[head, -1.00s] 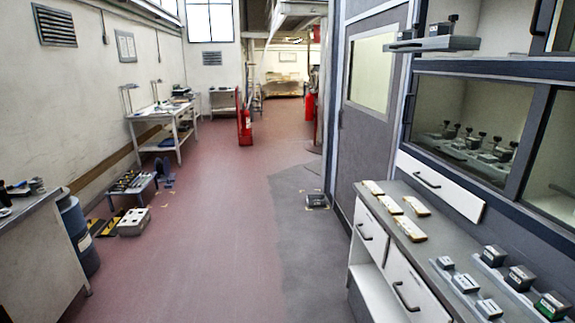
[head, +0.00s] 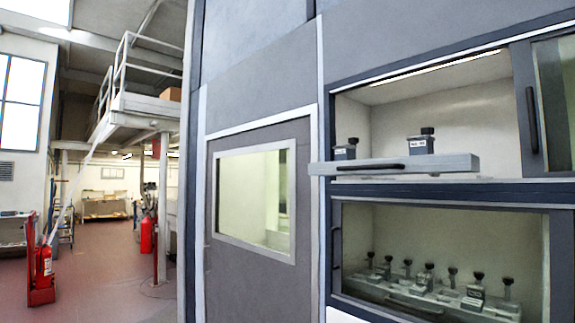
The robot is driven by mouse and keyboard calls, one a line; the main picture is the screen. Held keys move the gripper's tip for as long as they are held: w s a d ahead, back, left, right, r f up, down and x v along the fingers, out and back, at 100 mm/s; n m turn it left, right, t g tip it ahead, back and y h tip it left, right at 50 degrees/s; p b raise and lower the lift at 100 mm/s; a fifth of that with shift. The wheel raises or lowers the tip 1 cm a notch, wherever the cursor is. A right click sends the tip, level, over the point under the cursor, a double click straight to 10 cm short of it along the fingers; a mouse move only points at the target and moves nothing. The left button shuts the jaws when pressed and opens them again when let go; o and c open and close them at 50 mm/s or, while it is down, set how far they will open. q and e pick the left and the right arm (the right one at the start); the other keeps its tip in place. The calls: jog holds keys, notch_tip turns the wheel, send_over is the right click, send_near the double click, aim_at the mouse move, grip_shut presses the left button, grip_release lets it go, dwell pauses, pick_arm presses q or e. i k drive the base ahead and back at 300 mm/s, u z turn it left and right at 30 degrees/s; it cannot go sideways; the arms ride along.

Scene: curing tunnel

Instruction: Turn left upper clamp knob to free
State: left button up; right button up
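In the head view, the upper compartment (head: 450,110) of the grey cabinet is open at the front. A pale grey tray (head: 440,163) with a dark handle sticks out of it. Two grey clamp blocks with black knobs stand on the tray. The left upper clamp knob (head: 352,141) is on the left block (head: 344,153), at the tray's left part. The right block (head: 421,147) carries a similar knob (head: 427,130). The small labels are unreadable, and I cannot tell how either knob is turned. Neither of my grippers is in view.
The lower compartment (head: 440,225) holds several clamps with black knobs on a tray (head: 410,303). A sliding door (head: 555,100) covers the upper right. A grey door with a window (head: 255,205) stands left of the cabinet. Red extinguishers (head: 43,270) stand on the open floor at left.

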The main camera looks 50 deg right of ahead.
aim_at(353, 141)
jog(key=z, duration=0.3)
jog(key=i, duration=1.3)
jog(key=z, duration=1.9)
jog(key=i, duration=1.1)
jog(key=z, duration=0.95)
